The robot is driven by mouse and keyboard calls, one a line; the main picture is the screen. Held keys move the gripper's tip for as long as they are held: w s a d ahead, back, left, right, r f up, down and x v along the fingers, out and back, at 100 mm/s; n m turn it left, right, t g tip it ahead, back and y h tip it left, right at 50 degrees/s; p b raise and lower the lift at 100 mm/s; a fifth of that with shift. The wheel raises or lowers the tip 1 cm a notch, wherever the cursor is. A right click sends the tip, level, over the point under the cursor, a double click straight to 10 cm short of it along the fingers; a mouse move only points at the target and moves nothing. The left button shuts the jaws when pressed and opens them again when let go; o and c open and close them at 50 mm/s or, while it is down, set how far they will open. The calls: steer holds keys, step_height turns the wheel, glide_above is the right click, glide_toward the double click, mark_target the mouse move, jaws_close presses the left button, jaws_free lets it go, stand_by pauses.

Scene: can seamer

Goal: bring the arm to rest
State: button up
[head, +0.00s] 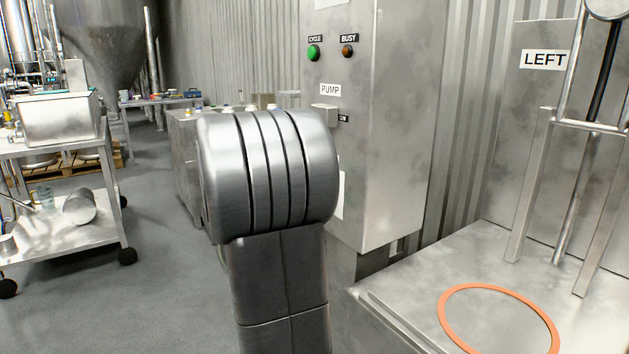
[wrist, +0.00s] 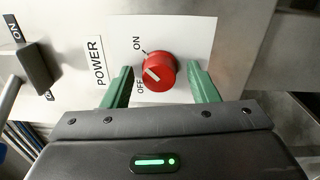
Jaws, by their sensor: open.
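In the wrist view my gripper (wrist: 160,69) is open, with its two green fingers on either side of a red rotary knob (wrist: 162,66). The fingers look apart from the knob, with gaps on both sides. The knob sits on a white plate labelled POWER, with ON and OFF marks. In the head view my grey arm stands in the middle, in front of the control cabinet (head: 400,130). My gripper and the red knob are hidden there.
A black switch (wrist: 37,65) is left of the knob. The cabinet bears a lit green CYCLE lamp (head: 313,53), a dark amber BUSY lamp (head: 348,51) and a PUMP switch (head: 324,114). A metal bench with an orange ring (head: 447,325) is at right. A cart (head: 100,244) stands left; floor between is clear.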

steer(key=shift+a, duration=0.1)
steer(key=p+v, duration=0.3)
steer(key=v, duration=1.1)
steer(key=w+d+n+p, duration=0.7)
steer(key=d+n+p, duration=0.5)
steer(key=p, duration=1.2)
steer(key=n, duration=0.4)
steer(key=shift+w+r+n+y, duration=0.3)
steer(key=shift+n, duration=0.1)
stand_by(0.4)
steer(key=shift+f, duration=0.15)
stand_by(0.3)
